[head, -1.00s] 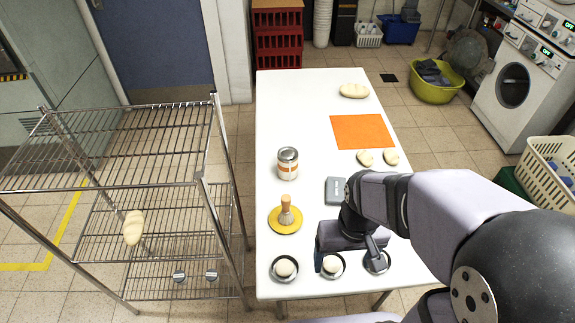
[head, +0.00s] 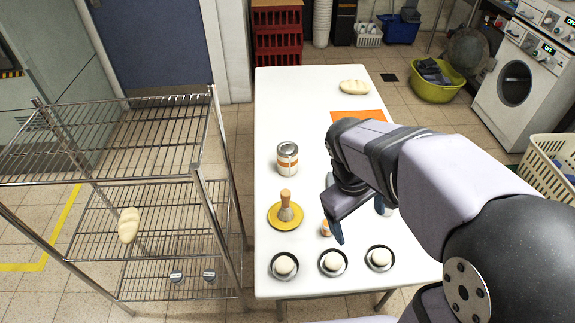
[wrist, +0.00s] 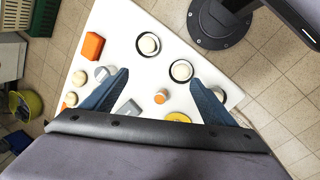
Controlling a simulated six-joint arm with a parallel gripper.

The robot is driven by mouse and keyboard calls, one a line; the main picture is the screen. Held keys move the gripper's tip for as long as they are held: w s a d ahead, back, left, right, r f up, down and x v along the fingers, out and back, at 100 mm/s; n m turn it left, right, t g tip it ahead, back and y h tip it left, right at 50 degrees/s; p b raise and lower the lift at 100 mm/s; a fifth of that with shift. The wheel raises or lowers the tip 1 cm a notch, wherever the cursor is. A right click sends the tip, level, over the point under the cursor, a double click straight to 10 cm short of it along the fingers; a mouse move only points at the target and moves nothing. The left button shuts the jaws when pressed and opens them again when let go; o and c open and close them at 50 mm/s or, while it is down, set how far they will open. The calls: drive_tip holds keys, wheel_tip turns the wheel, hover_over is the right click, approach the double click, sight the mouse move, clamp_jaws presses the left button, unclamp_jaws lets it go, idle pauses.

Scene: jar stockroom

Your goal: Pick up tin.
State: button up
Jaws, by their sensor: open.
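A flat grey box that looks like the tin (wrist: 128,110) lies on the white table in the wrist view, close to the inner side of the left finger. In the head view my arm now hides it. My gripper (wrist: 160,77) is open and empty above the table, fingers wide apart. A small cylinder with an orange end (wrist: 161,96) stands between the fingers in the wrist view and shows partly beside my gripper in the head view (head: 325,229).
Several items share the table (head: 300,100): a brush on a yellow plate (head: 275,222), three dark dishes with white balls, including one at the front middle (head: 333,263), an orange block (wrist: 92,47) and a bread roll (head: 354,87). A wire rack (head: 160,195) stands left.

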drive_tip(key=w+d+f+n+t+h+b, duration=0.1)
drive_tip(key=w+n+h+b, duration=0.1)
drive_tip(key=w+n+b, duration=0.3)
drive_tip(key=w+d+f+n+t+h+b, duration=0.1)
drive_tip(key=w+f+n+h, duration=0.1)
drive_tip(key=w, duration=0.5)
wheel_tip(320, 180, up, 4)
drive_tip(key=n+t+h+b, duration=0.4)
drive_tip(key=n+t+b, duration=0.8)
drive_tip(key=n, duration=0.4)
hover_over(282, 164)
drive_tip(key=f, duration=1.1)
drive_tip(key=shift+w+d+f+p, duration=0.1)
drive_tip(key=shift+w+p, duration=0.2)
drive_tip(key=shift+w, duration=0.05)
drive_tip(key=shift+f, duration=2.15)
wheel_tip(282, 164, down, 4)
drive_tip(key=shift+r, duration=0.1)
drive_tip(key=shift+x, duration=1.1)
drive_tip(key=shift+w+d, duration=0.3)
drive_tip(key=shift+w, duration=0.05)
